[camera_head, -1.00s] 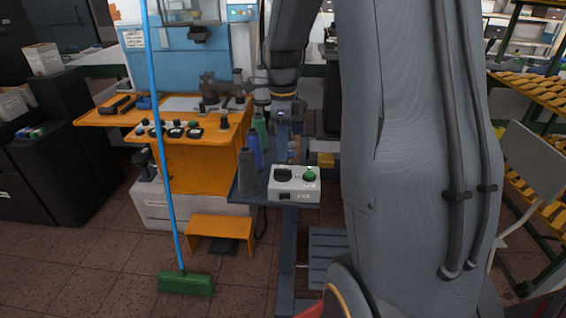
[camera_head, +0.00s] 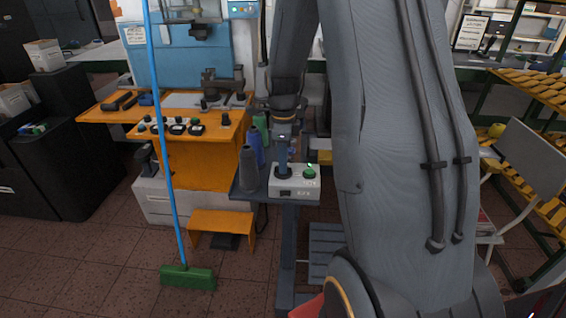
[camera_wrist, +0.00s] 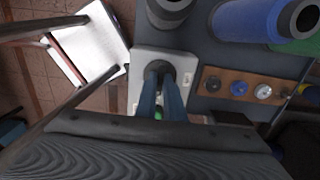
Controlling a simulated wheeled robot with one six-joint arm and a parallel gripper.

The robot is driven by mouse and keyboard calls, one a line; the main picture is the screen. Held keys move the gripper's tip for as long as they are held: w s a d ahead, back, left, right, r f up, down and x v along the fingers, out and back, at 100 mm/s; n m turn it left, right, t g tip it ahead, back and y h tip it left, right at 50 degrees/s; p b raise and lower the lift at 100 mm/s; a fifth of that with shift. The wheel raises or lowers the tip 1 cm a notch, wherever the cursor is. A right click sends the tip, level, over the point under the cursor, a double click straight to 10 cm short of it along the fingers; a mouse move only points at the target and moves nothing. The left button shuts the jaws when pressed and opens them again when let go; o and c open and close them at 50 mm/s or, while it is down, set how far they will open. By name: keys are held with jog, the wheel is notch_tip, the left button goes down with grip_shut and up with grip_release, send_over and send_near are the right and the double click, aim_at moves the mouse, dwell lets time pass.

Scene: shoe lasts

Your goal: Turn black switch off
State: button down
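A white control box (camera_head: 296,193) stands on the small dark table. It bears a green round knob (camera_head: 309,172) on the right and a black switch, which my gripper (camera_head: 283,168) hides in the head view. In the wrist view the white box (camera_wrist: 139,62) shows the black switch (camera_wrist: 157,66) right at the tips of my gripper (camera_wrist: 159,78). The fingers are a little apart, and the green knob (camera_wrist: 158,113) shows between them. Whether they touch or grip the black switch cannot be told.
Grey, blue and green thread cones stand close by on the table; the grey cone (camera_head: 248,170) is nearest the box. An orange workbench (camera_head: 195,155) and a broom with a blue handle (camera_head: 160,110) are to the left. A white chair (camera_head: 525,155) is at the right.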

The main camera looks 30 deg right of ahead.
jog(key=shift+n, duration=0.3)
jog(key=n+p, duration=0.1)
jog(key=n, duration=0.3)
jog(key=shift+n, duration=0.3)
jog(key=n+p, duration=0.1)
jog(key=n, duration=0.4)
jog(key=shift+r, duration=0.1)
jog(key=n, duration=0.4)
jog(key=shift+w+p, duration=0.1)
jog(key=shift+p, duration=0.2)
jog(key=shift+n, duration=1.8)
jog(key=c, duration=1.9)
grip_release()
jog(key=shift+o, duration=0.2)
